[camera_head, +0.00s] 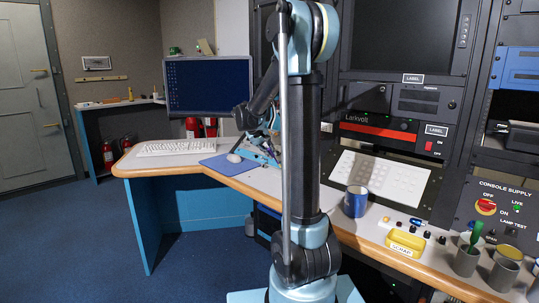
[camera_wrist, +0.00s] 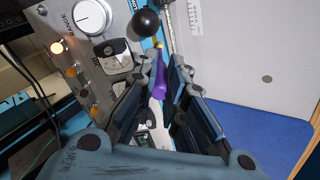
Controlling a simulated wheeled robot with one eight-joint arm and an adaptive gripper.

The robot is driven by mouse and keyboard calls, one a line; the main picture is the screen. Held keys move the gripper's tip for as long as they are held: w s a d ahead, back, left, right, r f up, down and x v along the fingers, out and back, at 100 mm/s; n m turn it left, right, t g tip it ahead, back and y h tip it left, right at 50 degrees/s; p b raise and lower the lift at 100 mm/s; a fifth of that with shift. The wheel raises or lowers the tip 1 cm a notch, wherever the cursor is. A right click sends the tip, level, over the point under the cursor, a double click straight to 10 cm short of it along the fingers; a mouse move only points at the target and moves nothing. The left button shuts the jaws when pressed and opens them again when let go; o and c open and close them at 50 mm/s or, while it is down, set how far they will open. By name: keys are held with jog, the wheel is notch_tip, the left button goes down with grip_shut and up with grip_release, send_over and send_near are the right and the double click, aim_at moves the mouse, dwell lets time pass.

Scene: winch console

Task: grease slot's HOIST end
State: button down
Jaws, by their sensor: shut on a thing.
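My gripper (camera_wrist: 161,72) is shut on a slim purple tool (camera_wrist: 160,82) with a small yellow tip (camera_wrist: 158,45). The tool points toward a black ball knob (camera_wrist: 147,23), which stands just beyond the tip and to its left. A blue strip (camera_wrist: 150,45) runs behind the tip beside the grey panel. I cannot make out the slot or any HOIST lettering, and cannot tell whether the tip touches anything.
The grey panel has a RANGE dial (camera_wrist: 92,17) and a lit orange lamp (camera_wrist: 56,47) to the left of my gripper. In the head view, a blue mug (camera_head: 355,202), a yellow scrap tray (camera_head: 405,243) and grey cups (camera_head: 466,261) stand along the desk's right.

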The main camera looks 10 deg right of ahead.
jog(key=shift+w+a, duration=0.3)
dwell(0.4)
jog(key=shift+w+a, duration=0.1)
jog(key=shift+w, duration=0.05)
jog(key=shift+w+a, duration=0.15)
jog(key=shift+w, duration=0.1)
jog(key=shift+w+a, duration=0.1)
jog(key=shift+w, duration=0.05)
dwell(0.4)
jog(key=shift+w+a, duration=0.1)
jog(key=shift+w, duration=0.05)
dwell(0.4)
